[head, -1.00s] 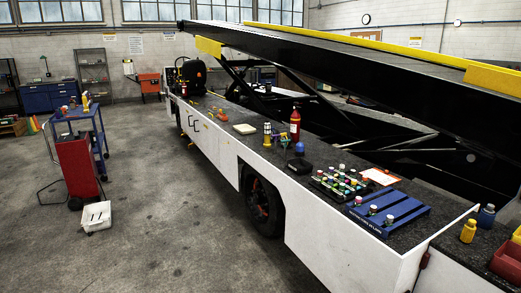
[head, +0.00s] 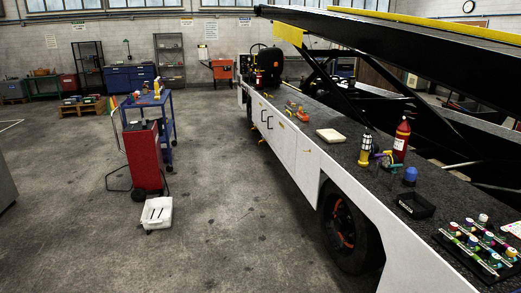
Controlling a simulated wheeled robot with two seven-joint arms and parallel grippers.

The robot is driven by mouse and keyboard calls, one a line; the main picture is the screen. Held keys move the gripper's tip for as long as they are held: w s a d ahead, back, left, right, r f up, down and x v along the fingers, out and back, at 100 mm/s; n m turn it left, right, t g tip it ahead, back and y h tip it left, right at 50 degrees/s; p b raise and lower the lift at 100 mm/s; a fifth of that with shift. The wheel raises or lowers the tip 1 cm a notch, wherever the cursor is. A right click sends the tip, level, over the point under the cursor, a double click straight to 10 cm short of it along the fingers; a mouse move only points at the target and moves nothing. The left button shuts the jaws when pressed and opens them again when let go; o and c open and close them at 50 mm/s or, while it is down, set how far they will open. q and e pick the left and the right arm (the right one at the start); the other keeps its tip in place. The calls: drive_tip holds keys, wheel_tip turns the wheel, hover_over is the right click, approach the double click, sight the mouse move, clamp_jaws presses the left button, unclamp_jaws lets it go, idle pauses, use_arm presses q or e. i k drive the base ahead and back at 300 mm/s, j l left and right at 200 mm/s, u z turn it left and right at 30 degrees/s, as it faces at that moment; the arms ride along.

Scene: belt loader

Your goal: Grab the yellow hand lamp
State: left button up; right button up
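A small upright yellow and black object with a pale top, which looks like the yellow hand lamp (head: 365,149), stands on the dark top of the white belt loader (head: 375,213). It is just left of a red extinguisher-like bottle (head: 401,141), with a small gap between them. Small coloured-handled items (head: 384,158) stand close at its right front. Another small yellow item (head: 157,84) is on the blue cart at the left; it is too small to tell what it is. Neither of my grippers is in the head view.
A black open bin (head: 415,206), a blue-capped item (head: 410,175) and a tray of knobs (head: 477,240) lie nearer on the deck. A cream pad (head: 330,135) lies beyond the lamp. The floor between is clear.

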sight(366, 142)
drive_tip(key=i+z, duration=0.1)
drive_tip(key=i, duration=0.35)
drive_tip(key=i+j+z, duration=0.15)
drive_tip(key=i, duration=0.3)
drive_tip(key=i+j+z, duration=0.1)
drive_tip(key=i, duration=0.35)
drive_tip(key=i+j+z, duration=0.15)
drive_tip(key=i, duration=0.3)
